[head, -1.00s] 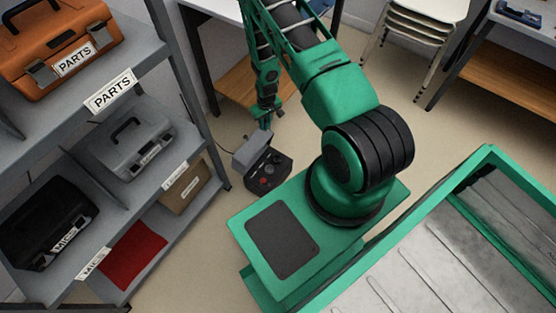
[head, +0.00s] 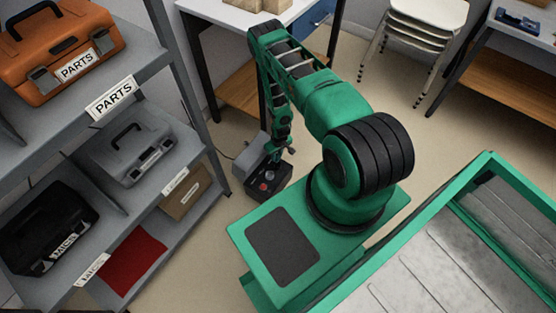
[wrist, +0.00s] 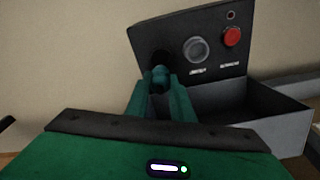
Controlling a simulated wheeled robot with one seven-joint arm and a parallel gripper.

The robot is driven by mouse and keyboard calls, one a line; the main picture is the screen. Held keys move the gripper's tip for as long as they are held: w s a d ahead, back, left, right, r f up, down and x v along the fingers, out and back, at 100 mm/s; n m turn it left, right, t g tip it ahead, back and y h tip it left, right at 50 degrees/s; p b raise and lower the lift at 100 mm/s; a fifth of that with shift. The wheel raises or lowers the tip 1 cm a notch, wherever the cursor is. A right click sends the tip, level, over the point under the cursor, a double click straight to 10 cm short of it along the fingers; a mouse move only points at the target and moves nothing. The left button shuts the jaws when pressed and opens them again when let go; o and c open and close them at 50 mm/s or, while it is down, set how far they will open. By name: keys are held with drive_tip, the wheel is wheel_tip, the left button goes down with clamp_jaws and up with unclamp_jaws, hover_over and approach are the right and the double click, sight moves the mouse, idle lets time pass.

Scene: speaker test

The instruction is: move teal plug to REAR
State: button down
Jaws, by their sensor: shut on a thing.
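The teal plug (wrist: 160,78) is between the fingertips of my gripper (wrist: 163,92) in the wrist view. My gripper is shut on it. The plug is in front of a dark round socket (wrist: 160,57) at the left of a dark panel (wrist: 200,75). I cannot tell whether its tip is in that socket. A grey round socket or knob (wrist: 196,48) and a red knob (wrist: 232,37) sit to the right, with labels too blurred to read. In the head view, my gripper (head: 284,153) is at the back right edge of the box (head: 268,186); the plug is not discernible there.
A grey shelf (head: 75,95) stands at the left with an orange toolbox (head: 62,40) and other cases. A white table (head: 232,14) stands behind the box and stacked chairs (head: 428,25) at the back. A grey tray-like part (wrist: 262,112) extends right of the panel.

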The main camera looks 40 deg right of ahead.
sight(277, 159)
wheel_tip(277, 159, down, 4)
drive_tip(key=shift+f, duration=0.1)
drive_tip(key=shift+w, duration=0.1)
drive_tip(key=c, duration=1.5)
unclamp_jaws()
drive_tip(key=shift+c, duration=0.2)
